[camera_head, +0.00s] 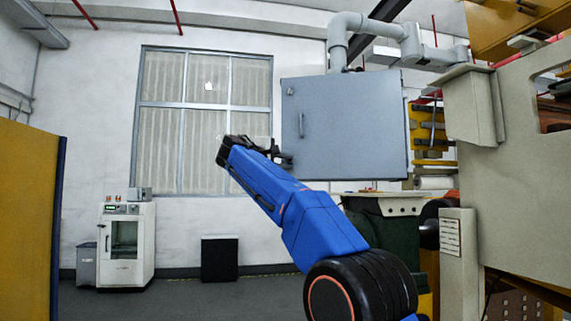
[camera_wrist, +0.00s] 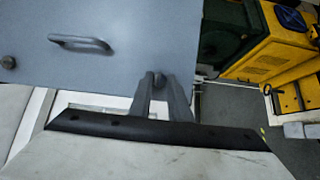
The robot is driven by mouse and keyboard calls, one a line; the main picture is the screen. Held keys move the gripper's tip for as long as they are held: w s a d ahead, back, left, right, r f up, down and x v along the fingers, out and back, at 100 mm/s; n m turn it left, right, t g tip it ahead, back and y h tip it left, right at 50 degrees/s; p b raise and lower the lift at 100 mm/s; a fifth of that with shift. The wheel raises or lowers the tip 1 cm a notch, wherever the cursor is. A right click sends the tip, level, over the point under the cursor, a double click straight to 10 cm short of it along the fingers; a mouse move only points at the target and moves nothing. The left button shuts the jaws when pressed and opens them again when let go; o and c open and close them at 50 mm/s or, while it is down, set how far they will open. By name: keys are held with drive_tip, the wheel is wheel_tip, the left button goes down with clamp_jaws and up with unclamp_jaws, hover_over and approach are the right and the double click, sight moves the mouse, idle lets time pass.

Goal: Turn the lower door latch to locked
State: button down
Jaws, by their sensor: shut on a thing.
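A grey cabinet door (camera_head: 345,120) faces me in the head view, with a vertical handle (camera_head: 301,125) near its left edge. The upper latch (camera_head: 290,91) is a small round knob at the upper left. My gripper (camera_head: 286,159) is at the door's lower left corner. In the wrist view, the door (camera_wrist: 120,25), its handle (camera_wrist: 80,43) and the upper latch (camera_wrist: 8,62) appear turned sideways. My gripper's fingers (camera_wrist: 161,84) close around the small lower latch (camera_wrist: 158,75) at the door's edge. The fingers hide most of it, and its angle is unclear.
A large beige machine (camera_head: 474,110) stands right of the cabinet, and a grey pipe arm (camera_head: 375,27) runs above it. A green machine part (camera_head: 385,240) is below. A white cabinet (camera_head: 126,244) and a black bin (camera_head: 220,258) stand at the far wall. Floor space at left is free.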

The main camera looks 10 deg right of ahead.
idle(0.3)
drive_tip(key=c, duration=2)
unclamp_jaws()
drive_tip(key=shift+d, duration=0.1)
drive_tip(key=v, duration=1.7)
drive_tip(key=shift+s, duration=0.25)
